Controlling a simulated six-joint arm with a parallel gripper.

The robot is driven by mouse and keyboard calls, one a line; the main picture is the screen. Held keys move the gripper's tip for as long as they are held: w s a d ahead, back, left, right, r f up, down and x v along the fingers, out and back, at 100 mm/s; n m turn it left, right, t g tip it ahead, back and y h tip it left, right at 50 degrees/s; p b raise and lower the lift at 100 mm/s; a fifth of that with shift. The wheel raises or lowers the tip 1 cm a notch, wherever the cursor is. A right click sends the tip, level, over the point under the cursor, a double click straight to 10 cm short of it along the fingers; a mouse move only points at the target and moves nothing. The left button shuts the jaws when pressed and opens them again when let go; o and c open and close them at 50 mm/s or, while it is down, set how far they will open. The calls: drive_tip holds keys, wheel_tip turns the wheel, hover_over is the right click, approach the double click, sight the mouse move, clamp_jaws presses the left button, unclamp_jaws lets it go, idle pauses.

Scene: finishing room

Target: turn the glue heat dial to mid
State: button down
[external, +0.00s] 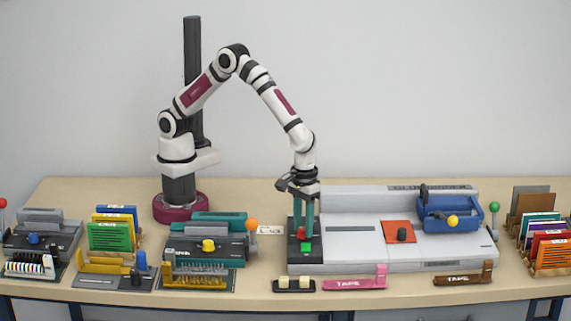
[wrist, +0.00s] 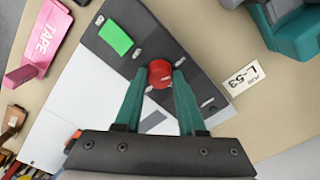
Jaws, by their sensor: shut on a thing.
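A round red dial (wrist: 160,73) sits on the dark control panel (wrist: 165,45) at the left end of a long grey machine. It also shows small in the external view (external: 303,233). My gripper (wrist: 160,78) has its two green fingers shut on the red dial, one on each side. In the external view my gripper (external: 303,225) points straight down over the panel. Several short white marks lie on the panel around the dial. I cannot tell which mark the dial points to. A bright green square (wrist: 116,39) is on the same panel.
The long grey machine (external: 345,255) carries a dark knob on an orange plate (external: 398,225) and a blue carriage (external: 446,215). A teal machine with an orange ball lever (external: 252,224) stands left. A tag reading L-53 (wrist: 243,79) lies beside the panel. Pink tape (external: 355,279) lies in front.

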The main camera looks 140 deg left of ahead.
sight(304, 229)
drive_tip(key=m, duration=0.6)
drive_tip(key=shift+m, duration=0.4)
drive_tip(key=m, duration=0.5)
drive_tip(key=shift+m, duration=0.4)
drive_tip(key=c, duration=0.5)
unclamp_jaws()
wheel_tip(304, 229, up, 16)
drive_tip(key=shift+f, duration=0.1)
